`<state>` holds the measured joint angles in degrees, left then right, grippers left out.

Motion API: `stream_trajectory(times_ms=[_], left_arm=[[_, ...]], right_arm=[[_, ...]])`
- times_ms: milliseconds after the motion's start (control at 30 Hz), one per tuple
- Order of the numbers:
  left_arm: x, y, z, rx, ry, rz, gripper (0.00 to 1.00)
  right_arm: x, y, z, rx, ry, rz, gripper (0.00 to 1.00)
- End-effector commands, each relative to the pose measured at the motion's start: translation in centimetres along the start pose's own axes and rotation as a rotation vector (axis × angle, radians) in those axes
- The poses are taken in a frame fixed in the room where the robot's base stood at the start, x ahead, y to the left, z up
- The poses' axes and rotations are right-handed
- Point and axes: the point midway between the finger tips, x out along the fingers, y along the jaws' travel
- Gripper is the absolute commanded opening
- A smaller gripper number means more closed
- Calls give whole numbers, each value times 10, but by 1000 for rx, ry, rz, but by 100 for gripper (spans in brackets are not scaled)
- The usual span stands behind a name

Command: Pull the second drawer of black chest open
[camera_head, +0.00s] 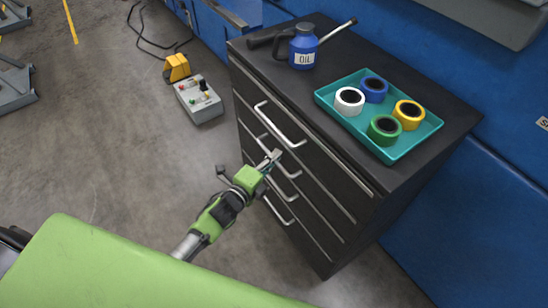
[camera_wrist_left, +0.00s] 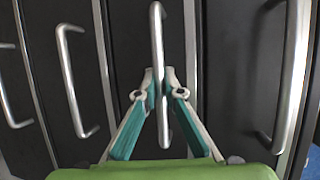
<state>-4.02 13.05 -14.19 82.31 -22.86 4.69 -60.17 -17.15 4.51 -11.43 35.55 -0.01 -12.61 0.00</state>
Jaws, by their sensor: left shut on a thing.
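The black chest (camera_head: 350,199) stands against the blue wall, with several drawers that have silver bar handles. The top drawer handle (camera_head: 280,124) is free and also shows at the right in the left wrist view (camera_wrist_left: 293,80). My left gripper (camera_head: 275,157) is at the second handle from the top. In the left wrist view my left gripper (camera_wrist_left: 164,88) has its fingers closed on the second drawer handle (camera_wrist_left: 157,38). The drawer fronts look about flush, with no clear gap at the second drawer. The lower handles (camera_wrist_left: 72,80) are free. My right gripper is not in view.
On the chest top are a blue oil can (camera_head: 303,47), a dark tool with a pale tip (camera_head: 338,31) and a teal tray (camera_head: 393,156) holding several tape rolls. A grey control box (camera_head: 200,101) with a yellow part (camera_head: 177,67) lies on the floor left of the chest.

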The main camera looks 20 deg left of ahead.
Motion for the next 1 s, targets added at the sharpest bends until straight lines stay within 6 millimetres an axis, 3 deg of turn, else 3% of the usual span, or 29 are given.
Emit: stream_trajectory(times_ms=[267,700,1000], left_arm=[[-32,8,13,1,-1,7,0],[-135,32,55,1,-1,9,0],[-189,44,78,0,0,6,0]], right_arm=[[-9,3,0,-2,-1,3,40],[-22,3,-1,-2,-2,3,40],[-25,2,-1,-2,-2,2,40]])
